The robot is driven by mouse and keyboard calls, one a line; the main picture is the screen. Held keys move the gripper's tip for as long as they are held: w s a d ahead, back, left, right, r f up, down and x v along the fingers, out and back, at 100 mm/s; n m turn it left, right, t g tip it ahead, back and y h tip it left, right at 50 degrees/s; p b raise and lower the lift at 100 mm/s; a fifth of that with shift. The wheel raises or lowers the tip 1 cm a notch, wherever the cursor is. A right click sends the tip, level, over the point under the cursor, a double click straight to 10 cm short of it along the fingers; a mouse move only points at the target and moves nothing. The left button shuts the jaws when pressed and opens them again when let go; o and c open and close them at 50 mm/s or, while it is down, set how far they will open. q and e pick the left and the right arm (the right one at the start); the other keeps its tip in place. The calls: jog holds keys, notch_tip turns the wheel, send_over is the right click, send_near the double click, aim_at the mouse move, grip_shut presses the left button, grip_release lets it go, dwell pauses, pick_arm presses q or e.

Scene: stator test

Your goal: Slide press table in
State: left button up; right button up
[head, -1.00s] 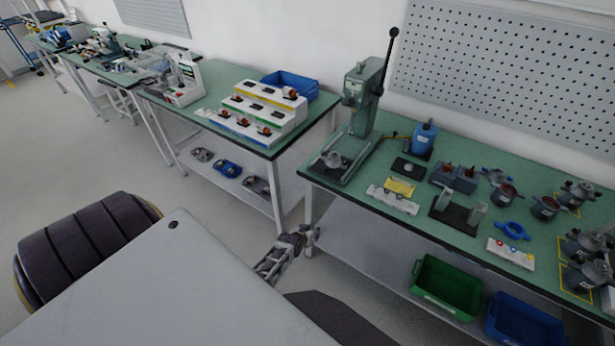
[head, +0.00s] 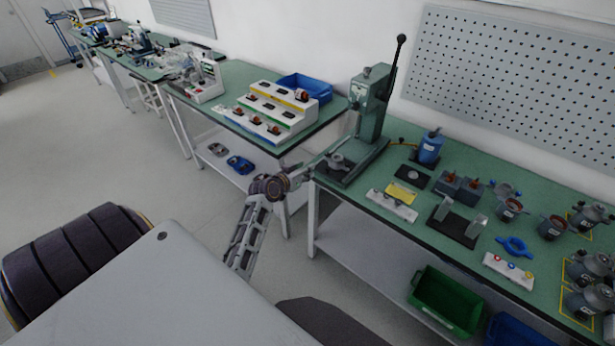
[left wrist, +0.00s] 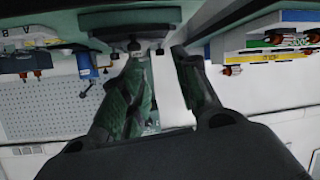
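The green arbor press (head: 372,108) stands at the left end of the right-hand bench, its long black lever pointing up. At its foot is the press table, on a dark base (head: 333,177), with a round grey metal part (head: 337,162) on it. My left gripper (head: 322,160) reaches in from the left, in front of the press foot, close to that part; contact cannot be told. In the left wrist view, the two fingers (left wrist: 158,58) stand apart with light background between them, and a dark block with a small knob lies just beyond the tips. My right gripper is out of view.
A blue bottle-like device (head: 429,148), a yellow card (head: 401,194) and a white button strip (head: 391,205) stand right of the press. The left bench holds a white stepped rack (head: 273,112) and a blue bin (head: 305,86). A green bin (head: 447,302) sits on the lower shelf.

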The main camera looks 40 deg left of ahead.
pick_arm(q)
jog(key=d+m+h, duration=0.1)
jog(key=m, duration=0.1)
jog(key=s+d+m, duration=0.1)
jog(key=d, duration=0.1)
jog(key=shift+r+m+g+h, duration=0.2)
jog(key=shift+m+g+h, duration=0.1)
jog(key=shift+m+h, duration=0.1)
jog(key=shift+w, duration=0.15)
jog(key=b+x, duration=0.3)
jog(key=x, duration=0.2)
jog(key=shift+w+f, duration=0.3)
jog(key=shift+w, duration=0.1)
dwell(0.3)
